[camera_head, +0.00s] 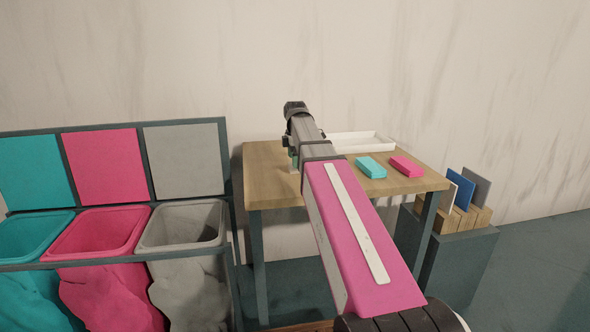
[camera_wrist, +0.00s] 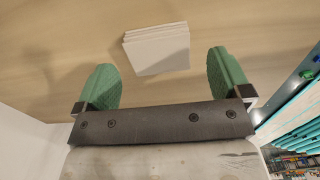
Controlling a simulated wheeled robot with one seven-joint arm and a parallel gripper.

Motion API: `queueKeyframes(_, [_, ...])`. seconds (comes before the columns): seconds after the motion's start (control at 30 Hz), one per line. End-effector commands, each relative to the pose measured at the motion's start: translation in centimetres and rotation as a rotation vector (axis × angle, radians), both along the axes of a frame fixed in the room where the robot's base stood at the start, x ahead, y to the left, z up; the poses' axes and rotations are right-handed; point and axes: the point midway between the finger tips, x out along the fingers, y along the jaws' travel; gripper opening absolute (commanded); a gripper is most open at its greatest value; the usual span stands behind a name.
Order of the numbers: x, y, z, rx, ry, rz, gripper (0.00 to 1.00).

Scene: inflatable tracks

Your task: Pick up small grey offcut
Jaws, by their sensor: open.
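The small grey offcut (camera_wrist: 157,50) is a pale grey block lying on the wooden tabletop (camera_wrist: 60,60) in the wrist view. My gripper (camera_wrist: 161,68) is open, with its two green fingers apart. The offcut shows in the gap between the fingers, slightly beyond them, with clear space on both sides. I see no contact. In the head view my arm reaches over the left part of the table (camera_head: 268,175) and mostly hides the gripper and the offcut.
A teal block (camera_head: 371,168) and a pink block (camera_head: 407,167) lie on the table's right side, before a white tray (camera_head: 362,143). Teal (camera_head: 35,235), pink (camera_head: 97,232) and grey (camera_head: 183,225) bins stand left. A rack of panels (camera_head: 465,190) stands right.

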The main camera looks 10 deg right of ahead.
Motion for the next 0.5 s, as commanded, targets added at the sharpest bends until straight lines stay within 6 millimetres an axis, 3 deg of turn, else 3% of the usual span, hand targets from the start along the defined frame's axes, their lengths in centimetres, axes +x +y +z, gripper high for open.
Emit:
queueKeyframes(0.2, [0.1,0.0,-2.7,0.0,0.001,0.0,0.96])
queueKeyframes(0.47, [0.1,0.0,-3.0,0.0,0.001,0.0,0.96])
queueKeyframes(0.5, [0.1,0.0,-3.0,0.0,0.0,0.0,0.83])
